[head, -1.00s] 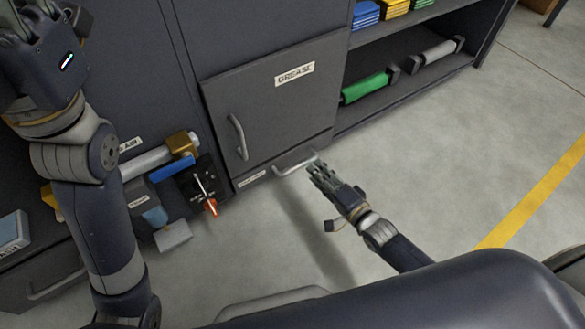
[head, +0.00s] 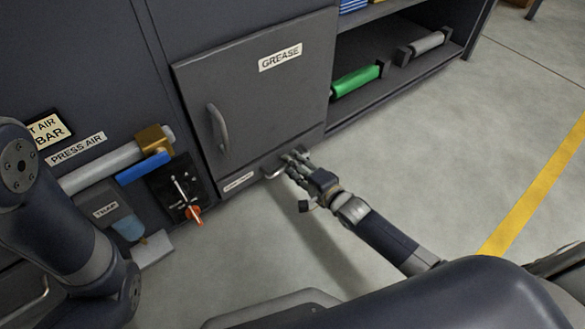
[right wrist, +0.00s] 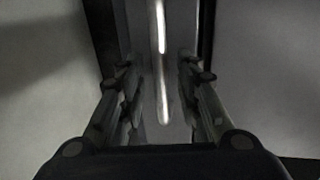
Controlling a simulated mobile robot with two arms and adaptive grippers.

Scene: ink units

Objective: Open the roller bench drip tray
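The drip tray (head: 252,178) is a low dark drawer front under the GREASE door, with a small pale label and a light metal bar handle (head: 274,174). It looks closed. My right gripper (head: 290,161) is at the right part of this handle and hides some of it. In the right wrist view, the handle bar (right wrist: 160,60) runs between the two fingers of my right gripper (right wrist: 160,88). The fingers are spread, with a gap on both sides of the bar. My left gripper is out of view; only my left arm shows at the left.
The GREASE door (head: 265,95) above is shut. An open shelf with a green roller (head: 356,82) is at the right. The floor in front is clear.

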